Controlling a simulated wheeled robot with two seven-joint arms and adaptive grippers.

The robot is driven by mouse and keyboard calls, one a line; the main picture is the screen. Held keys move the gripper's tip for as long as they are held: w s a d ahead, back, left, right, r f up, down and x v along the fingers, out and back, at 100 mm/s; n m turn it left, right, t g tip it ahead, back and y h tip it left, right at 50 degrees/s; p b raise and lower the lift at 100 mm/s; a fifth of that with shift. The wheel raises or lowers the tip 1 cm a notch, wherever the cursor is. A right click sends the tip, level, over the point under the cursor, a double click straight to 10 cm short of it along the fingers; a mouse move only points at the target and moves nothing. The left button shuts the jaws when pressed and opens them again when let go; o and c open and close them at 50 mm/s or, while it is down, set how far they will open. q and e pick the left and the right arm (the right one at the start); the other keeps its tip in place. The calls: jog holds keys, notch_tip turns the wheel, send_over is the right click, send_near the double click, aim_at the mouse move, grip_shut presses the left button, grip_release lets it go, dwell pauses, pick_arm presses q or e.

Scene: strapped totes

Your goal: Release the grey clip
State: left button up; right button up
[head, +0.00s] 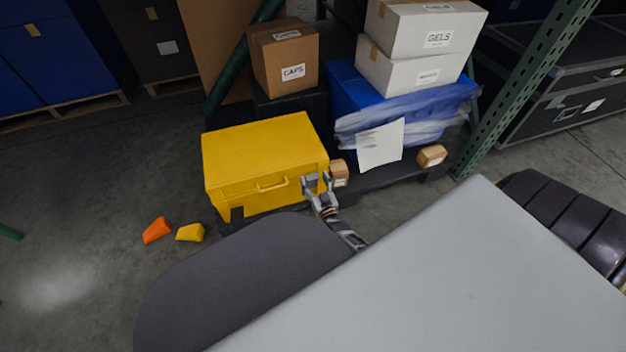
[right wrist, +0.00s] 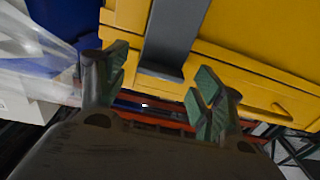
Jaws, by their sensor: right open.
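The yellow tote (head: 262,160) is a lidded box with a front handle (head: 272,186), standing on a low dark base. My right gripper (head: 318,184) is open at the right end of its front face. In the right wrist view the grey clip (right wrist: 172,42) comes down over the yellow lid edge, and its lower end lies between the spread fingers of my right gripper (right wrist: 160,78). I see a gap on each side of the clip, so the fingers do not appear to pinch it. In the head view the gripper largely covers the clip. My left gripper is not in view.
A blue tote (head: 345,92) with clear wrap and a white sheet (head: 380,146) stands right of the yellow one. Small brown boxes (head: 432,156) sit nearby. A green rack post (head: 520,90) rises at right. Orange (head: 157,230) and yellow (head: 190,233) wedges lie on open floor.

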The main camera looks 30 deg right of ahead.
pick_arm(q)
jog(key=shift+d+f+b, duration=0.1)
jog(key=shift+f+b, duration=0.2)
pick_arm(e)
jog(key=shift+x, duration=1.05)
jog(key=shift+c, duration=0.4)
jog(key=c, duration=1.4)
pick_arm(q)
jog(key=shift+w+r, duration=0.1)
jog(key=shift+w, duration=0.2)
pick_arm(e)
jog(key=shift+s+f, duration=0.1)
